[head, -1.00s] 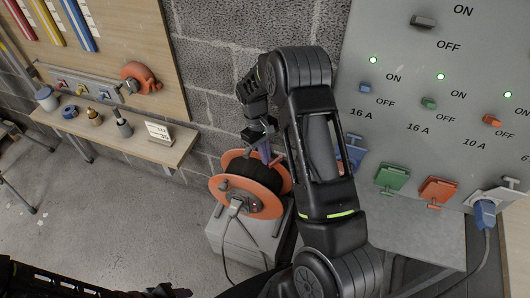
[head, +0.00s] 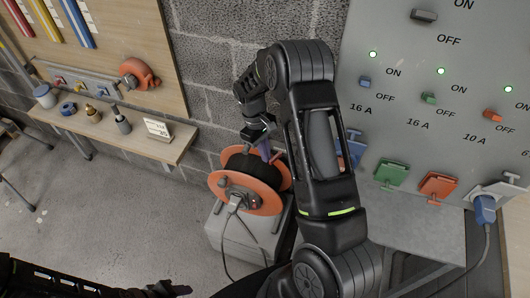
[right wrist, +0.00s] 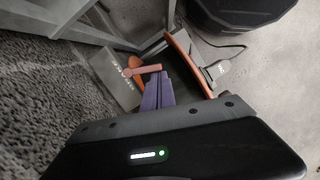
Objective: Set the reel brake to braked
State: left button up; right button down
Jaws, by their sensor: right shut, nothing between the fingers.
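The cable reel (head: 217,186) has orange flanges and a black drum and stands on a grey box below my right arm. In the right wrist view, a salmon-coloured lever (right wrist: 140,71) lies across the tips of my right gripper's purple fingers (right wrist: 158,90); I cannot tell whether they touch. Behind it is a grey plate (right wrist: 113,82) with lettering that I cannot read surely. In the head view my right gripper (head: 265,150) is shut and empty at the reel's upper right side. My left gripper (head: 168,291) is a dark shape at the bottom edge, its jaws unclear.
A grey panel (head: 430,60) with switches and coloured socket covers stands at the right. A blue plug (head: 485,209) sits in its lower right socket. A plug (head: 235,203) with a cable is at the reel's front. A wooden shelf (head: 150,146) with small items is at the left.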

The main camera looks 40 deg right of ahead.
jog(key=s+n, duration=0.1)
jog(key=n, duration=0.1)
jog(key=shift+s+a+n+h+b, duration=0.1)
jog(key=shift+n+h+b, duration=0.2)
jog(key=n, duration=0.1)
jog(key=s+n, duration=0.1)
jog(key=shift+s+n+t+h, duration=0.1)
jog(key=shift+n+t+h, duration=0.2)
jog(key=shift+n, duration=0.1)
jog(key=shift+w+d+b, duration=0.35)
jog(key=shift+w+b, duration=0.05)
jog(key=shift+w, duration=0.35)
jog(key=p+v, duration=0.6)
jog(key=v, duration=0.4)
jog(key=shift+s+a, duration=0.3)
jog(key=shift+s, duration=0.1)
